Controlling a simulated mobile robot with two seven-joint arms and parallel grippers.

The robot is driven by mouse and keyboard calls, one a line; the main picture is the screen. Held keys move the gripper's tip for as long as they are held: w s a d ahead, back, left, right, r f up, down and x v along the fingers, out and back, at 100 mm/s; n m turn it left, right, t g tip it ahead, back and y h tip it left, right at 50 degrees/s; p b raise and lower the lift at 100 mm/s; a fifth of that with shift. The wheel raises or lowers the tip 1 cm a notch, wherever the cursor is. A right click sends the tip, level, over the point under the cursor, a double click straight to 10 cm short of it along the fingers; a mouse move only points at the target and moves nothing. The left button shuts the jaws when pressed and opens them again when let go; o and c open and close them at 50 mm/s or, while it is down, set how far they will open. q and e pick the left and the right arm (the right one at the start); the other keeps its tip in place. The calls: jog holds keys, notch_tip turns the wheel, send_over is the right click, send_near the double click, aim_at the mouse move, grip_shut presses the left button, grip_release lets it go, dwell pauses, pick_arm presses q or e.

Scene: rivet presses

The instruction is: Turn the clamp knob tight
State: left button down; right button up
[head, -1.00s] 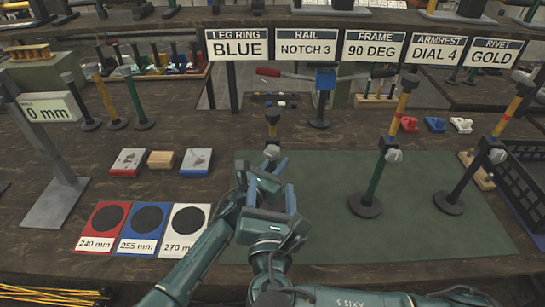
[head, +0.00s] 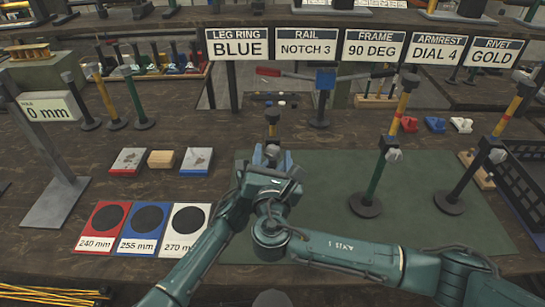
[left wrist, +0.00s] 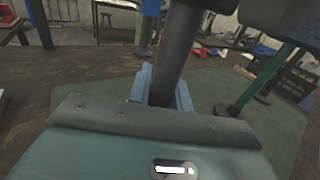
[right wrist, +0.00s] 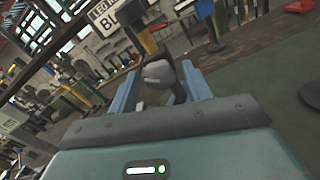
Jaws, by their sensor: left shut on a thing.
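The clamp knob (head: 272,151), light grey, sits on an upright post with a yellow band (head: 272,130) at the back edge of the green mat. In the right wrist view the knob (right wrist: 158,72) lies between the fingertips of my right gripper (right wrist: 160,82). That gripper (head: 273,160) is open, its blue fingers on either side of the knob with a gap showing. My left gripper (left wrist: 162,90) is shut on the dark post (left wrist: 178,50), below the knob. In the head view my right gripper largely hides the left one and the lower post.
Two similar posts with knobs, one green (head: 375,185) and one black (head: 465,180), stand to the right on the green mat (head: 320,245). Coloured pads (head: 145,225) lie at left. A black crate (head: 525,185) is at far right. Signs (head: 237,48) stand behind.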

jog(key=c, duration=0.8)
jog(key=shift+m, duration=0.4)
jog(key=m, duration=0.4)
jog(key=shift+s+f+m, duration=0.1)
jog(key=shift+m, duration=0.3)
jog(key=m, duration=0.4)
jog(key=shift+m, duration=0.3)
jog(key=o, duration=1)
jog(key=shift+c, duration=0.2)
